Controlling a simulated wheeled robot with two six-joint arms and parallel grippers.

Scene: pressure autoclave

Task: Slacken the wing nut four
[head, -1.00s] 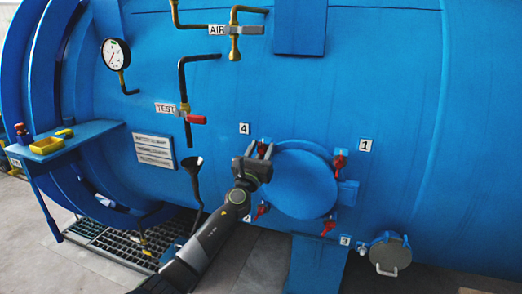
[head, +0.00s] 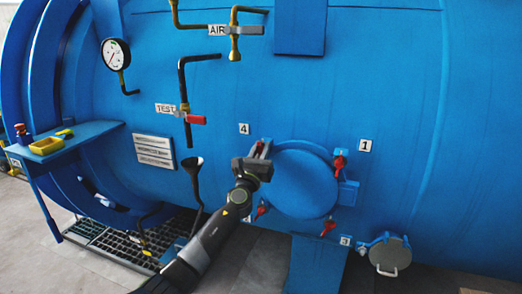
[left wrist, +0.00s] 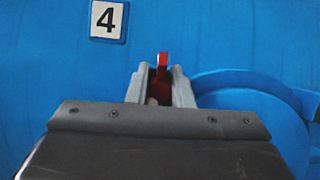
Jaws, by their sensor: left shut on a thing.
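The red wing nut four (left wrist: 162,66) shows between my left gripper's fingers in the left wrist view, just below and right of the white label 4 (left wrist: 108,20). My left gripper (head: 260,150) is shut on it at the upper left edge of the round blue hatch cover (head: 303,184). The gripper hides most of the nut in the head view. The label 4 also shows there (head: 244,129). My right gripper is in neither view.
Other red wing nuts sit around the cover, by label 1 (head: 339,163), at lower right (head: 328,228) and at lower left (head: 262,209). The red-handled TEST valve (head: 196,120) and a black funnel (head: 193,163) are to the left. A small round port (head: 390,252) is at lower right.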

